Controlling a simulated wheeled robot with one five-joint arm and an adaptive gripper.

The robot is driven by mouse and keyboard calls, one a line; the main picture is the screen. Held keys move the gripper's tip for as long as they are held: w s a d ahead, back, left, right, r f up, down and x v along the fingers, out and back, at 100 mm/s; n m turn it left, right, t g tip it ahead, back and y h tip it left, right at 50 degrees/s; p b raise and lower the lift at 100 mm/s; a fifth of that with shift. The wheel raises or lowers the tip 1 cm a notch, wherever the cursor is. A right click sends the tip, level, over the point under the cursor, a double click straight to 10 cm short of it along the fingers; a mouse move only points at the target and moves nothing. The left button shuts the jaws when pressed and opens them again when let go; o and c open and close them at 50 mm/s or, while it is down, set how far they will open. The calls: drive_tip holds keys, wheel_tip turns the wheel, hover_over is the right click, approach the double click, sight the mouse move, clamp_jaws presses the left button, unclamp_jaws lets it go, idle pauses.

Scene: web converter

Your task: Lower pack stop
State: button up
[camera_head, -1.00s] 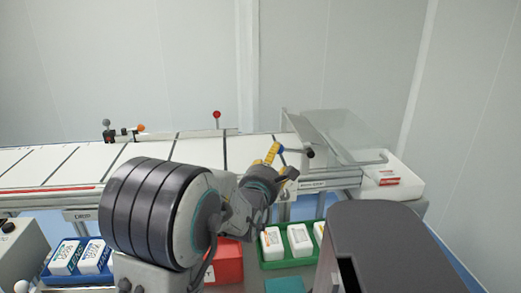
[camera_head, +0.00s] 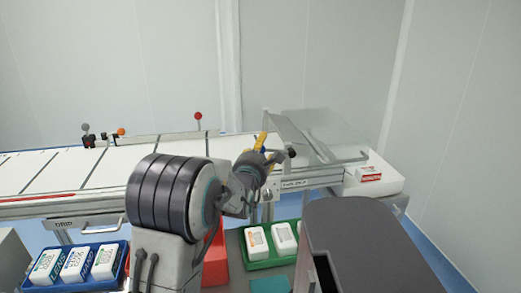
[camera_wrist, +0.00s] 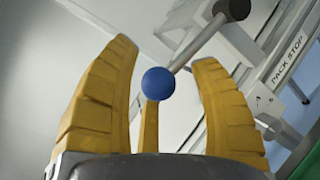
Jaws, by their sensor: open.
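The pack stop is a metal lever (camera_wrist: 198,40) with a blue ball knob (camera_wrist: 158,83) and a black hub at its other end, beside a rail labelled PACK STOP (camera_wrist: 290,58). In the head view, the black hub (camera_head: 291,153) shows at the front of the clear hood, and the blue knob is hidden behind my gripper (camera_head: 264,140). In the wrist view, my gripper (camera_wrist: 166,55) is open, with yellow fingers on both sides of the blue knob. I cannot tell whether any finger touches it.
Below are a blue tray (camera_head: 98,281), a red bin (camera_head: 216,262) and a green tray (camera_head: 262,262) holding white packs.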

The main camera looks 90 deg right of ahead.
drive_tip(key=shift+c, duration=0.3)
drive_tip(key=shift+r, duration=0.1)
clamp_jaws()
